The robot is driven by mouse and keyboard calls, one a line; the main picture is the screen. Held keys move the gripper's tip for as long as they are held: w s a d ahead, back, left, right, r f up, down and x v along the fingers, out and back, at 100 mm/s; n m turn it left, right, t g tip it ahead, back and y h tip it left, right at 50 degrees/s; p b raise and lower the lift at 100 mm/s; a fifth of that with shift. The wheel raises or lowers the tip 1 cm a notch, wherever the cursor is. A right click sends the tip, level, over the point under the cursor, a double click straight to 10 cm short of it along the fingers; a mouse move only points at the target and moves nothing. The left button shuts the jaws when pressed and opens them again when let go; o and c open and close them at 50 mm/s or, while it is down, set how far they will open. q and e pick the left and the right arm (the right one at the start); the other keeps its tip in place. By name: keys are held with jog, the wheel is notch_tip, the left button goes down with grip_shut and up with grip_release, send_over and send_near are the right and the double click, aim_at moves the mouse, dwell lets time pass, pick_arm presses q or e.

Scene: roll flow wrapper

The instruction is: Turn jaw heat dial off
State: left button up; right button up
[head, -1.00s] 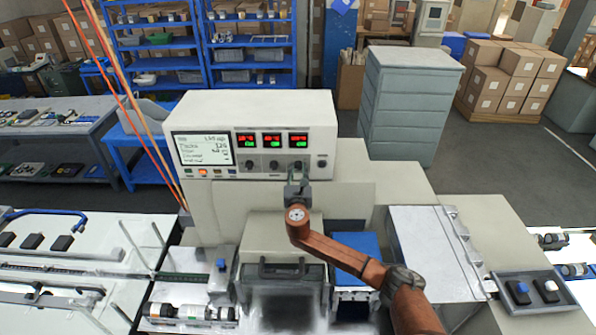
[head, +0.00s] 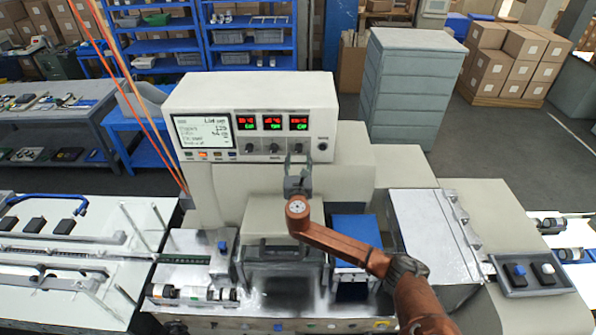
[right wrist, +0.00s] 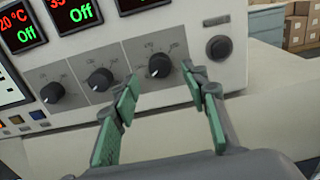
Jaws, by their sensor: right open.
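The control panel (head: 253,143) carries three black heat dials in a row under three lit displays. The right dial (right wrist: 160,65) lies between and just beyond my open right fingertips (right wrist: 162,79) in the right wrist view, with no contact visible. In the head view my right gripper (head: 298,163) is just below and in front of this dial. The middle dial (right wrist: 99,79) and left dial (right wrist: 52,92) stand to its left. The left and middle displays read "Off" in green; the right one is mostly cut off in the wrist view. Dial labels are unreadable. My left gripper is not in view.
A round black knob (right wrist: 219,48) sits right of the dials. A screen (head: 203,131) is at the panel's left. Below are the machine's dark housing (head: 285,255) and a blue plate (head: 355,240). Open space lies in front of the panel.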

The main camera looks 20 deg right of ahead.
jog(key=v, duration=0.8)
jog(key=shift+a, duration=0.15)
